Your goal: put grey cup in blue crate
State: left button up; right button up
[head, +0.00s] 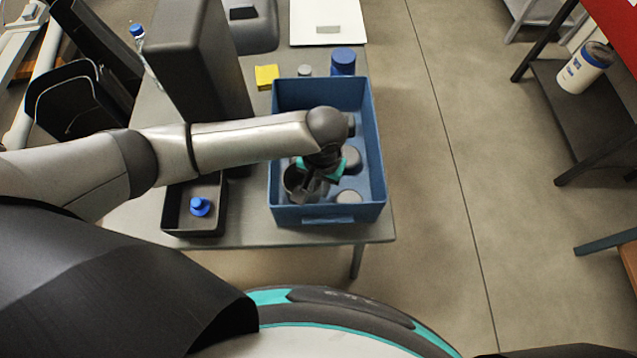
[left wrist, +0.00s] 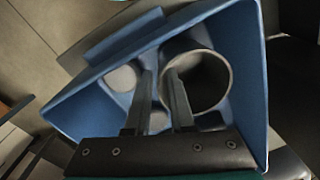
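The blue crate (head: 375,165) stands on the table. It also shows in the left wrist view (left wrist: 85,108). The grey cup (head: 293,180) is inside the crate, near its left wall, with its mouth facing up. In the left wrist view the cup (left wrist: 222,82) shows as a wide round rim. My left gripper (head: 314,190) is down in the crate beside the cup. In the left wrist view its fingers (left wrist: 159,78) are apart, with one overlapping the cup's mouth and the other outside the rim. Whether they touch the cup is unclear. My right gripper is out of view.
Several round-topped items, one a grey lid (head: 349,197), are in the crate. A black tray (head: 173,210) with a blue-capped item stands left of it. A dark box (head: 195,60), yellow block (head: 266,76) and blue-lidded jar (head: 343,62) are behind.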

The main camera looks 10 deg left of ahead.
pick_arm(q)
jog(key=shift+o, duration=0.6)
jog(key=shift+r, duration=0.2)
notch_tip(320, 180, up, 12)
jog(key=p, duration=0.3)
jog(key=shift+d, duration=0.25)
